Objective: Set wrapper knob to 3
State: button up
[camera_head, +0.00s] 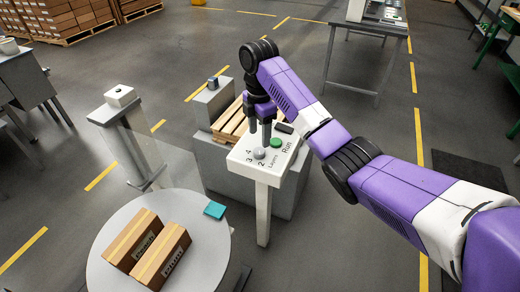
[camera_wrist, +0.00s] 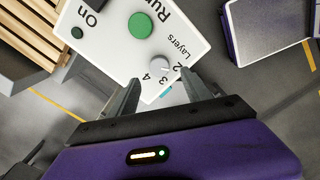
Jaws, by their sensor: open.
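The wrapper knob (camera_head: 259,153) is a small grey dial on a white control panel (camera_head: 240,152), marked "Layers" with the numbers 2, 3 and 4 around it. In the wrist view the knob (camera_wrist: 159,63) has a pale pointer mark on its right side, toward the 2. My gripper (camera_head: 260,136) points down just above the panel at the knob. In the wrist view its two fingers (camera_wrist: 160,88) are open, one on each side of the numbers, and the knob is a little beyond the tips. I cannot tell whether they touch it.
A green Run button (camera_head: 275,143) sits beside the knob, and an "On" label with a dark lamp (camera_wrist: 77,33) is near it. A wooden pallet (camera_head: 232,122) is behind the panel.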

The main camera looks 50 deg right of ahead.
aim_at(259, 151)
jog(key=shift+f, duration=3.55)
grip_shut()
